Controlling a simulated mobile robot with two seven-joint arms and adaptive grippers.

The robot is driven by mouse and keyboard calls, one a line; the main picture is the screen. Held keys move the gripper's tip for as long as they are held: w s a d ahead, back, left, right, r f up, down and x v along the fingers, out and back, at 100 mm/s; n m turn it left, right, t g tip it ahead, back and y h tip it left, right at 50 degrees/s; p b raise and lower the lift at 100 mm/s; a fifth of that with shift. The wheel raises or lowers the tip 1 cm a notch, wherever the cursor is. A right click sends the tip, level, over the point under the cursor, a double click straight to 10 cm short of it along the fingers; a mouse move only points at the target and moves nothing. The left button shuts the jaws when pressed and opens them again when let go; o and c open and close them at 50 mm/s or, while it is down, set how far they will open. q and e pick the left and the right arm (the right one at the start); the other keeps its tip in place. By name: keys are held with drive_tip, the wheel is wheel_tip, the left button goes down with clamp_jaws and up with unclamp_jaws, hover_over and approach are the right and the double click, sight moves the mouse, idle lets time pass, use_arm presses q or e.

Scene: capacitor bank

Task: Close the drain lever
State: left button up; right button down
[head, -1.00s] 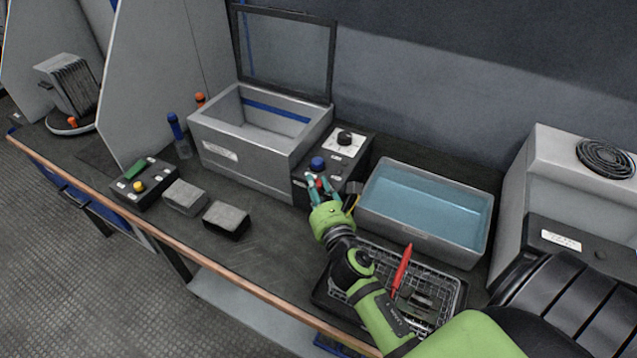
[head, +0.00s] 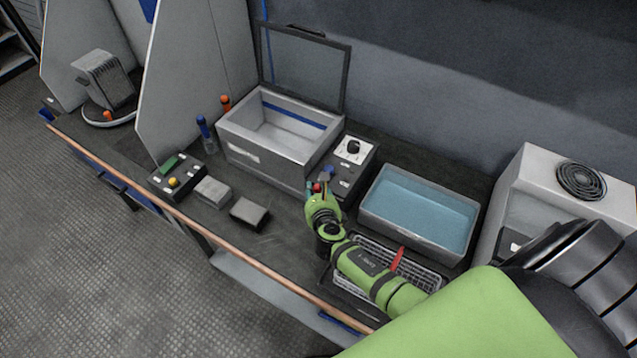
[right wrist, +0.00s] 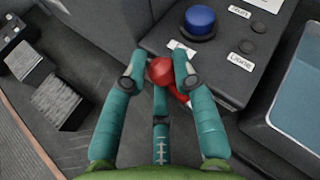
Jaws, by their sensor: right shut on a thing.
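The drain lever has a red knob (right wrist: 161,70) low on the front of the black control box (right wrist: 225,75), below a blue button (right wrist: 200,20). My right gripper (right wrist: 160,68) is shut on the red knob, with teal fingers on both sides of it. Part of a red stem shows just right of the knob, partly hidden by a finger. In the head view, my right gripper (head: 318,189) is at the box's front, beside the tank (head: 265,160), and covers most of the lever.
A tray of blue liquid (head: 415,215) stands right of the control box. A wire basket with a red-handled tool (head: 397,259) lies under my right forearm. Two grey blocks (head: 250,212) and a button box (head: 175,178) sit to the left. The tank's lid (head: 305,70) stands open.

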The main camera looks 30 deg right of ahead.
drive_tip(key=shift+w+d+r, duration=0.3)
drive_tip(key=shift+d+r, duration=0.05)
drive_tip(key=shift+r, duration=0.05)
drive_tip(key=c, duration=1)
unclamp_jaws()
drive_tip(key=shift+s+f, duration=0.1)
drive_tip(key=shift+s, duration=0.05)
drive_tip(key=shift+f, duration=0.15)
drive_tip(key=shift+s+a, duration=0.3)
drive_tip(key=shift+s, duration=0.1)
drive_tip(key=v, duration=1.1)
drive_tip(key=shift+r, duration=0.25)
drive_tip(key=shift+d, duration=0.1)
